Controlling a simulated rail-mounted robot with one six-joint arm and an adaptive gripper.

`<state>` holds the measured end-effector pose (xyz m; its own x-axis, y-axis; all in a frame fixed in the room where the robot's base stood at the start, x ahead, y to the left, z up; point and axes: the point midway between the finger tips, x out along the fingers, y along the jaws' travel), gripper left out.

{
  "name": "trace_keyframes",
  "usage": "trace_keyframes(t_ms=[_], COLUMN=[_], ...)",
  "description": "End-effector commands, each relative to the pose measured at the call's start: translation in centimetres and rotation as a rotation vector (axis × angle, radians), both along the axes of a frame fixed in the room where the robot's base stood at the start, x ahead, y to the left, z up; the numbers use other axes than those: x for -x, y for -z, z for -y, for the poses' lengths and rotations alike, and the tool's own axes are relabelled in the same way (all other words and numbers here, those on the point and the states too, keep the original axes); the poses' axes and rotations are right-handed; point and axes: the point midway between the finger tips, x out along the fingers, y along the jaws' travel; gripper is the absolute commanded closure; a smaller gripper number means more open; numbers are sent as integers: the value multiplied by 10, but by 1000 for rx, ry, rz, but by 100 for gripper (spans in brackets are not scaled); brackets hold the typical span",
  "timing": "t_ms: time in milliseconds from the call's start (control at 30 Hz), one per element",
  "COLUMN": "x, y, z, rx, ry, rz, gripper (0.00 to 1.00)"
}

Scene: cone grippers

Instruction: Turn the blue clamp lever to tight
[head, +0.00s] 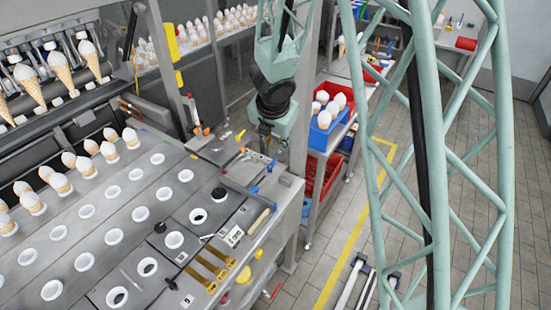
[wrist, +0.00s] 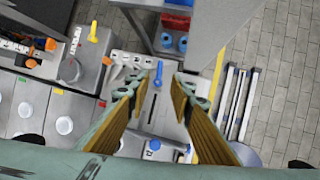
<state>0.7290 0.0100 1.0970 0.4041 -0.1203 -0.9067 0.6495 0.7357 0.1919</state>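The blue clamp lever (wrist: 158,71) shows in the wrist view on a grey plate, between the ends of my gripper's fingers and a little beyond them. My gripper (wrist: 159,88) is open, its two fingers spread, with nothing held. I see no contact with the lever. In the head view my gripper (head: 265,145) hangs over the far right corner of the grey bench. Small blue parts (head: 270,166) show just below it there; which of them is the lever is hard to tell. A second blue part (wrist: 154,145) lies lower, between the finger bases in the wrist view.
A yellow lever (wrist: 93,31) and an orange-handled part (wrist: 50,44) are to the left. The bench (head: 130,225) holds rows of white cups and cones. A blue crate (head: 325,130) of white-topped items stands beyond its right end. A green lattice column rises at right.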

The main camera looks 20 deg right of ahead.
Motion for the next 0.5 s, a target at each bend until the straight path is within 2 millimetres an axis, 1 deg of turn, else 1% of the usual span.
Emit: trace_keyframes(t_ms=[267,500], x=[-4,-12], y=[11,30], z=[1,4], rx=[1,0], ry=[-1,0], rz=[-1,0], gripper=[79,79])
